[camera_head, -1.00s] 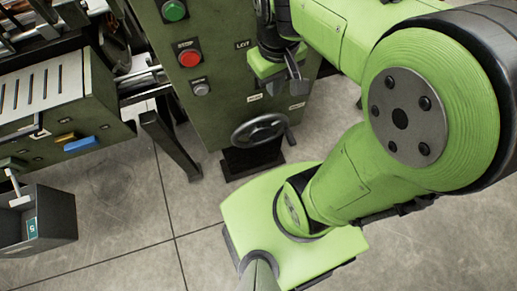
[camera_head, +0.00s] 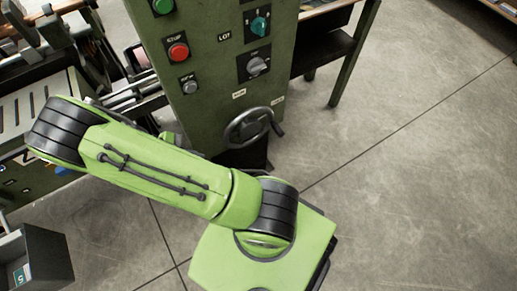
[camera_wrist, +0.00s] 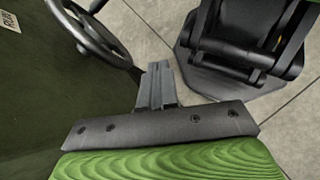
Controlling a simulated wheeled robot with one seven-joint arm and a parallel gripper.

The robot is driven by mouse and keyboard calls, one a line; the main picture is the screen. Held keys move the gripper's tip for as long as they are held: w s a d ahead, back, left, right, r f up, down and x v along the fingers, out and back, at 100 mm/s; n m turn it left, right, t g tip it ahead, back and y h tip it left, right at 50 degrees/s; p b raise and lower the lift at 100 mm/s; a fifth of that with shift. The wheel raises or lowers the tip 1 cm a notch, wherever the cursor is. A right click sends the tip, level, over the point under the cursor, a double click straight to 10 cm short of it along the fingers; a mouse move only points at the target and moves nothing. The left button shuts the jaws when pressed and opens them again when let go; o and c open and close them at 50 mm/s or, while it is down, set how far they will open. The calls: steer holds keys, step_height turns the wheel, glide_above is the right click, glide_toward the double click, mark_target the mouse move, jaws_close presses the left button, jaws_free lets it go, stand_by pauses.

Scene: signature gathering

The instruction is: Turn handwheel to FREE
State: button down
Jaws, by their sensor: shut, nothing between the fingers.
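The dark handwheel (camera_head: 248,128) is on the lower front of the green machine cabinet, with a crank handle at its right side. It also shows at the upper left in the wrist view (camera_wrist: 98,32). Small labels sit on the panel above the wheel; one label (camera_wrist: 10,20) beside it in the wrist view seems to read RUN. My gripper (camera_wrist: 157,72) is shut and empty in the wrist view, its fingertips a little right of and below the wheel rim, apart from it. In the head view my gripper is hidden behind my arm.
The cabinet (camera_head: 215,100) carries a red stop button (camera_head: 178,51), a green button (camera_head: 162,5) and rotary knobs (camera_head: 258,66). A grey bin (camera_head: 38,262) stands at the lower left. Open concrete floor (camera_head: 400,150) lies to the right.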

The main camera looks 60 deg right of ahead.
steer(key=s+d+f+n+h+b, duration=0.1)
steer(key=s+d+f+n+h, duration=0.15)
steer(key=f+h, duration=0.2)
steer(key=s+d+f+n+g+h+b, duration=0.1)
steer(key=s+d+f+n+h, duration=0.1)
steer(key=d+f+h, duration=0.3)
steer(key=s+d+f+n+h, duration=0.2)
steer(key=s+d+f+n, duration=0.1)
steer(key=f, duration=0.4)
steer(key=r+x, duration=0.3)
steer(key=x, duration=1)
steer(key=shift+a+p, duration=0.25)
steer(key=shift+p, duration=0.1)
steer(key=shift+w+a, duration=0.1)
steer(key=shift+w, duration=0.05)
